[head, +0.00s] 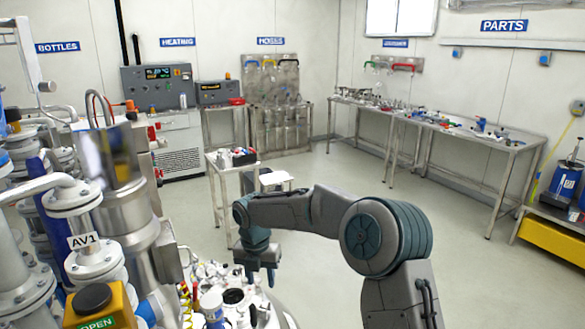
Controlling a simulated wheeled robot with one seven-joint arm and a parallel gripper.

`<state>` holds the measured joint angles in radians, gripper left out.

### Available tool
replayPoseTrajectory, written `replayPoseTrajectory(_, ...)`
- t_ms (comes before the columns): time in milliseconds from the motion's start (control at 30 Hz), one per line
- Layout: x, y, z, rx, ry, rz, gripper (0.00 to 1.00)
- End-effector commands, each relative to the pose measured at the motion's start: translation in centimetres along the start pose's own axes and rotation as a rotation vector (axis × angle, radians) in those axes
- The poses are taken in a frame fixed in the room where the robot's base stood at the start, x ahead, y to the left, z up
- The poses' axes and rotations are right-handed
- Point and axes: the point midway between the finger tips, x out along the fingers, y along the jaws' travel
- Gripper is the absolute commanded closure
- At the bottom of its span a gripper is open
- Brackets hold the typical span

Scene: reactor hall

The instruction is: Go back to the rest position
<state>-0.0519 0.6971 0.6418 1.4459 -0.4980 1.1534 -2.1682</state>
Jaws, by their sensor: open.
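My gripper (261,277) is at the end of my grey and teal arm, at the lower middle of the head view. It points down over the right part of the reactor top (287,318), which is crowded with small fittings. The fingers are small and dark here, and I see nothing held between them. My arm is bent, with its elbow to the right and its forearm reaching left.
Steel vessels and pipes with an AV1 tag (83,241) crowd the left. A yellow box marked OPEN (98,308) is at the lower left. A small cart (220,170) stands behind my wrist. Long benches (470,135) line the right wall. The middle floor is clear.

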Motion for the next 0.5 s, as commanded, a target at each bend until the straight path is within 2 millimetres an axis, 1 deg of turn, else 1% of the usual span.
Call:
replayPoseTrajectory(33,-1.4,-1.4,-0.6,0.097,-0.024,-0.014,0.59)
replayPoseTrajectory(167,-3.9,-5.0,-2.1,0.378,-0.069,-0.031,0.59)
replayPoseTrajectory(200,-4.6,-6.1,-2.6,0.467,-0.083,-0.033,0.59)
replayPoseTrajectory(367,-7.1,-10.8,-4.9,0.836,-0.134,-0.023,0.59)
replayPoseTrajectory(500,-9.0,-14.8,-7.4,1.173,-0.169,0.010,0.59)
